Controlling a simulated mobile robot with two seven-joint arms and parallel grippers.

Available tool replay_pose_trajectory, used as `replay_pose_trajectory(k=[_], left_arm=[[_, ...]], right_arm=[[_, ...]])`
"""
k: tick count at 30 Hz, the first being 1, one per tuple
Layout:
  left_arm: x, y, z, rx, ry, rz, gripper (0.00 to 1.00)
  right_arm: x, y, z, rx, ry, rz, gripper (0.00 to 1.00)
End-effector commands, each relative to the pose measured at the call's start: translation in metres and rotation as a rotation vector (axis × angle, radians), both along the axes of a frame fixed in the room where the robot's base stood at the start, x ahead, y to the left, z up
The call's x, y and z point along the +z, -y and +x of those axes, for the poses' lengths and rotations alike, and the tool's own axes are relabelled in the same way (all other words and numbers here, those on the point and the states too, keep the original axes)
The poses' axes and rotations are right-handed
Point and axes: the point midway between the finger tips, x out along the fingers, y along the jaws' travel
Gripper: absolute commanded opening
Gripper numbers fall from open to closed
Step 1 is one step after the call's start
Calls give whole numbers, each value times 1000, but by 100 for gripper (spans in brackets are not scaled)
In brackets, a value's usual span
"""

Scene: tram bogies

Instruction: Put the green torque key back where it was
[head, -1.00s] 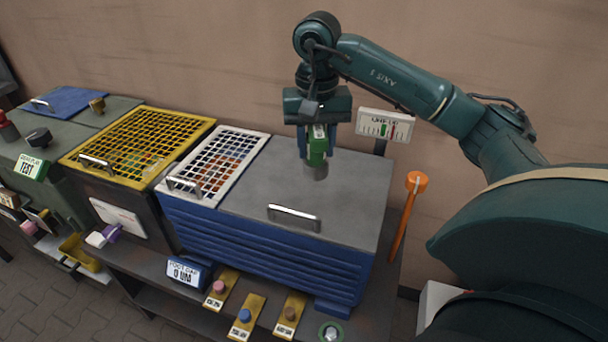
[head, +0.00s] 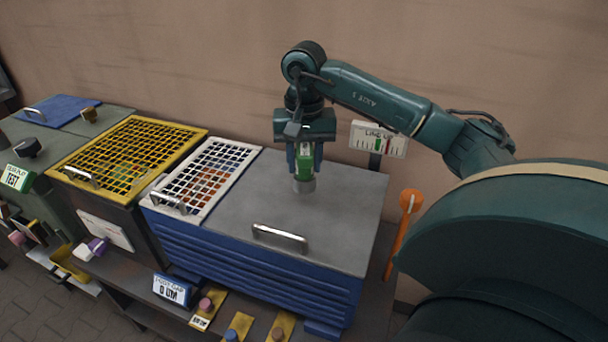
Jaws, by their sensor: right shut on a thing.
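My right gripper (head: 305,160) points down and is shut on the green torque key (head: 304,171). The key is upright, a green block with a pale label and a grey round lower end. It shows over the back part of the grey lid (head: 330,215) of the blue ribbed box. I cannot tell whether its lower end touches the lid. My left gripper is not in view.
A white grid (head: 207,178) lies left of the grey lid, with a yellow grid (head: 128,157) beyond it. A metal handle (head: 279,238) stands up from the lid's front. An orange-headed tool (head: 410,199) and a gauge sign (head: 379,139) stand right and behind. Yellow plates (head: 239,325) lie in front.

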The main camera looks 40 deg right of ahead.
Motion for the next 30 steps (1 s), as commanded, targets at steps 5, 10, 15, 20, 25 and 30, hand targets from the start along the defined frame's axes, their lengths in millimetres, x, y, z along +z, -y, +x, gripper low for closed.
replay_pose_trajectory(k=[5, 10, 15, 20, 25, 30], left_arm=[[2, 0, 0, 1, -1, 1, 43], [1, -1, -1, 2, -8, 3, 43], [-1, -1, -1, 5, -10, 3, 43], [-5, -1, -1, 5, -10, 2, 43], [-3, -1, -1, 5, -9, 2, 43], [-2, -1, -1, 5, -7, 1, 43]], right_arm=[[-17, 0, -1, 0, -1, 0, 0], [-37, 0, 0, 1, 1, -1, 0], [-38, 0, 0, 1, 4, 0, 0], [-41, 0, 0, 1, 4, 0, 0], [-41, 0, 0, 1, 1, -1, 48], [-41, 0, 0, 1, 1, -1, 58]])
